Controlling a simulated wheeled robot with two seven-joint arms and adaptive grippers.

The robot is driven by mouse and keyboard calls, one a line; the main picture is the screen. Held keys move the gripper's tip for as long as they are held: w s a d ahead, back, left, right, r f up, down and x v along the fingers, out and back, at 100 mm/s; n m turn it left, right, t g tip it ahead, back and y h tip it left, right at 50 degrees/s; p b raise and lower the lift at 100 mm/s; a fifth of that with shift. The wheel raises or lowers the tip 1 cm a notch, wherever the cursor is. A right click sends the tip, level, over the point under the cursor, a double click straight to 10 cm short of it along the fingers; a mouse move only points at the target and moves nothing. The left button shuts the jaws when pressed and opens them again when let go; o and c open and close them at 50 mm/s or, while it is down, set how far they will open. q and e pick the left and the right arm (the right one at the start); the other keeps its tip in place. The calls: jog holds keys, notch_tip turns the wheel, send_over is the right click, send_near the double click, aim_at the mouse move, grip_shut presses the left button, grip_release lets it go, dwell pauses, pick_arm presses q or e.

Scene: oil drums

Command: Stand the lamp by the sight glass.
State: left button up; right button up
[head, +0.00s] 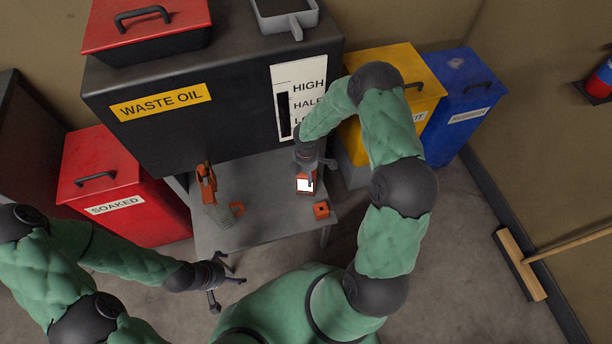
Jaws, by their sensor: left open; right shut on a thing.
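The sight glass (284,115) is a dark upright strip beside the white HIGH/HALF/LOW scale on the front of the black waste oil tank (150,133). An orange lamp with a bright white face (305,185) is at the shelf's right part, below and slightly right of the sight glass. My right gripper (311,172) is shut on the lamp from above and hides its upper part. I cannot tell whether the lamp's base touches the shelf. My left gripper (230,291) is open and empty, in front of the shelf's front edge.
Red (120,195), yellow (425,85) and blue (466,95) bins flank the tank. A broom (521,264) lies at right.

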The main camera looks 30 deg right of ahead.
jog(key=shift+f, duration=0.25)
jog(key=shift+f, duration=0.15)
jog(key=o, duration=1.7)
